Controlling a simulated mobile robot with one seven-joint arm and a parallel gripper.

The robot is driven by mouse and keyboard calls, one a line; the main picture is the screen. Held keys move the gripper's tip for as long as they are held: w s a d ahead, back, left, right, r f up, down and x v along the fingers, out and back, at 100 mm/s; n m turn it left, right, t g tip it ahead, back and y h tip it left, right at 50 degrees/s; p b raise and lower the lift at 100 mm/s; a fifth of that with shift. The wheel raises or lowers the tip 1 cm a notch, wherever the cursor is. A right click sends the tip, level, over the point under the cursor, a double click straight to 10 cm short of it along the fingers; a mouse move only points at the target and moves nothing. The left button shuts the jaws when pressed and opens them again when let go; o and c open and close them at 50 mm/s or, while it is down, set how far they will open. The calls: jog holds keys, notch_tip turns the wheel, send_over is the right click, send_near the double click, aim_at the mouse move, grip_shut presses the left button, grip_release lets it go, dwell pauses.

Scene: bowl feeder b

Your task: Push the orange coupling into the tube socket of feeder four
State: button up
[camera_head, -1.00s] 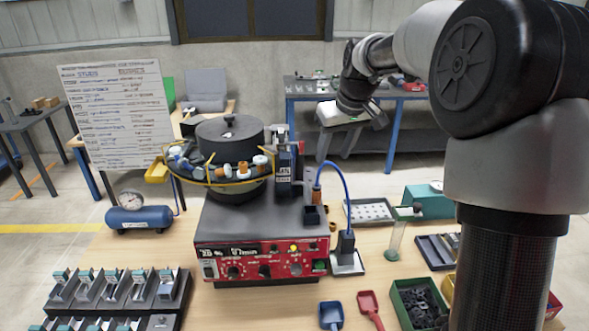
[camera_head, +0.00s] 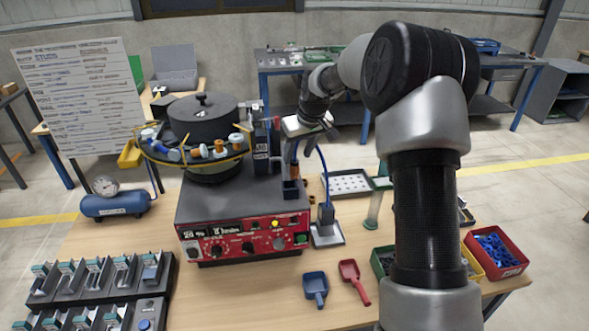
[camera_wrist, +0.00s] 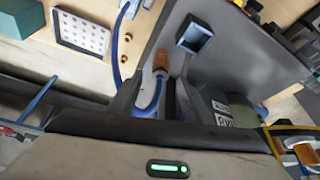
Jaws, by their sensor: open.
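The orange coupling (camera_wrist: 161,60) shows in the wrist view on the end of a blue tube (camera_wrist: 152,100), beside a dark square cup (camera_wrist: 194,37). My gripper (camera_wrist: 155,92) is open, and the coupling appears ahead of the gap between its dark fingers, not clasped. In the head view my gripper (camera_head: 308,126) hangs just above the right side of the feeder (camera_head: 245,236), which has a red front panel. The blue tube (camera_head: 324,172) arches down to a plug on a grey base. The tube socket cannot be made out, and I cannot tell whether the coupling is seated.
The feeder's bowl (camera_head: 203,118) and its ring of parts stand left of my gripper. A perforated tray (camera_head: 349,186) lies to the right. Blue (camera_head: 316,287) and red (camera_head: 354,280) scoops lie in front. A gauge tank (camera_head: 127,205) is at left.

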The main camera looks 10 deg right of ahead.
aim_at(295, 160)
jog(key=p+x, duration=0.1)
jog(key=x, duration=0.4)
jog(key=shift+r, duration=0.1)
grip_shut()
